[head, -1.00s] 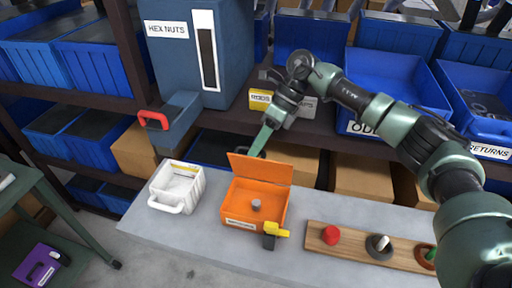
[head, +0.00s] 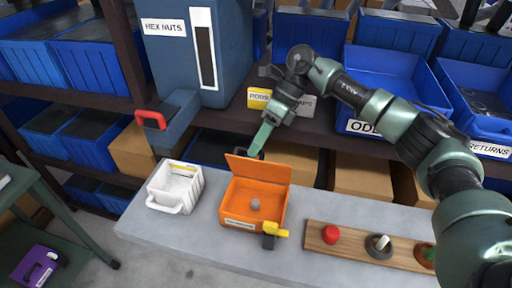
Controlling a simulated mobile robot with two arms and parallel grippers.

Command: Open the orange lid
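The orange box (head: 240,213) stands on the grey bench with its orange lid (head: 258,168) raised at the back, leaning upright. A small grey cylinder (head: 255,204) shows inside it. A yellow-and-grey latch (head: 273,232) sits at its front right corner. My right gripper (head: 260,147) reaches down just behind the lid's top edge. Its green finger shows, and the tips are partly hidden by the lid, so I cannot tell whether it touches or is open. My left gripper is not in view.
A white bin (head: 174,187) stands left of the orange box. A wooden board (head: 350,243) with a red knob (head: 330,234) and other pieces lies to the right. Behind stand shelves with blue bins and the hex nuts dispenser (head: 202,60). The bench's front strip (head: 190,238) is clear.

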